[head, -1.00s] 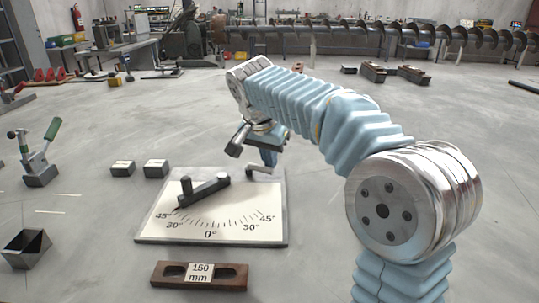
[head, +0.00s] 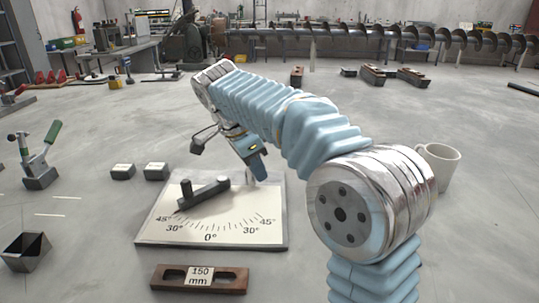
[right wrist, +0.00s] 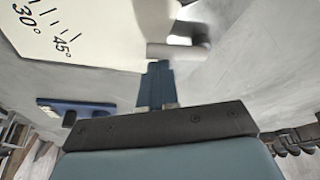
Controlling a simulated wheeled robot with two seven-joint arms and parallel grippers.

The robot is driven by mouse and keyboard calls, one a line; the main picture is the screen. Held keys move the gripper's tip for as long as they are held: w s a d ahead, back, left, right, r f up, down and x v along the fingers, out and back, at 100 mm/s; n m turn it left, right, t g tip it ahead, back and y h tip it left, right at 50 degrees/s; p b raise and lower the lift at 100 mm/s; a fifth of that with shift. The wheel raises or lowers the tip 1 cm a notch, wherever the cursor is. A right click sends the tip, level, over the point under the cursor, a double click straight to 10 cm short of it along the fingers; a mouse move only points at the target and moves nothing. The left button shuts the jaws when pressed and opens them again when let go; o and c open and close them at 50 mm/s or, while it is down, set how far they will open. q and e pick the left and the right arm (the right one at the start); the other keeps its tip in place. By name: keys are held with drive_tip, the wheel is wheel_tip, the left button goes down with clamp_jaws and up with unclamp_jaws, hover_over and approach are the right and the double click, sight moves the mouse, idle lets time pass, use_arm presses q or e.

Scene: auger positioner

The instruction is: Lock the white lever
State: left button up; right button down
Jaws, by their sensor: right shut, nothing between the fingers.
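The white angle-scale plate (head: 160,230) lies on the floor with a dark pointer bar (head: 203,192) on it, slanting toward the left-hand 45° mark. A small pale lever (head: 249,175) shows at the plate's back right edge, partly hidden by my gripper. In the right wrist view a pale rounded lever (right wrist: 185,52) lies just past the fingertips, beside the plate; contact cannot be told. My right gripper (head: 261,178) is shut and empty, pointing down beside the lever; its blue fingers also show in the right wrist view (right wrist: 157,68). My left gripper is not in view.
A brown 150 mm block (head: 200,279) lies in front of the plate. A green-handled toggle clamp (head: 38,160) and an open metal box (head: 27,252) stand left. A white mug (head: 440,165) stands right.

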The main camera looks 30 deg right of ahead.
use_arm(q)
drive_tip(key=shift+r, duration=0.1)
use_arm(e)
drive_tip(key=shift+a, duration=0.4)
drive_tip(key=shift+w+a, duration=0.1)
drive_tip(key=shift+a, duration=0.25)
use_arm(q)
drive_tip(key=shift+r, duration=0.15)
use_arm(e)
drive_tip(key=shift+d, duration=0.1)
